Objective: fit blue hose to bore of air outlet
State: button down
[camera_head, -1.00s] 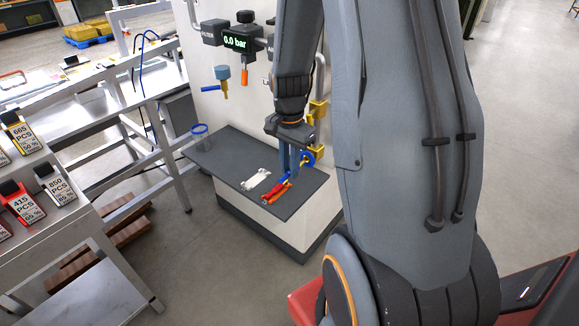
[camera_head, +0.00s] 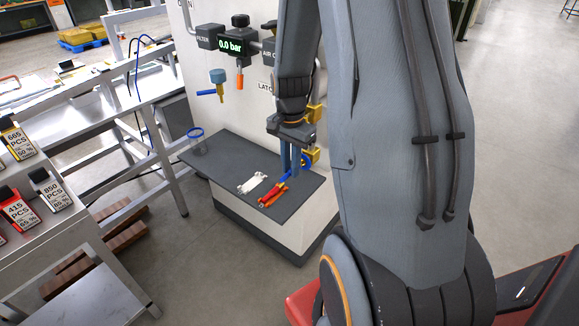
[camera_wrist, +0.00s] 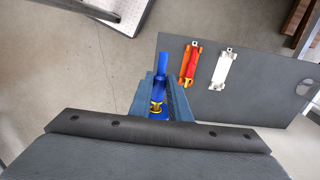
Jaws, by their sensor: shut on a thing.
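My gripper (camera_head: 291,166) hangs over the right end of the dark bench, in front of the white panel. It is shut on the blue hose (camera_wrist: 161,68), which shows between the fingers in the wrist view with a brass-coloured fitting at its near end. Yellow brass-coloured parts (camera_head: 315,113) show just behind the gripper. A panel label beginning "AIR" is partly covered by my arm. I cannot make out the bore of the air outlet.
On the dark bench (camera_head: 225,150) lie a red-and-orange clamp-like part (camera_head: 271,195) and a white part (camera_head: 252,182). The panel carries a gauge reading 0.0 bar (camera_head: 231,46) and a blue-capped valve (camera_head: 218,80).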

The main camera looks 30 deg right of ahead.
jog(key=shift+w+d, duration=0.1)
jog(key=shift+d, duration=0.2)
jog(key=c, duration=1.6)
grip_release()
jog(key=shift+r, duration=0.1)
notch_tip(320, 180, up, 8)
jog(key=p, duration=0.6)
jog(key=shift+f, duration=0.2)
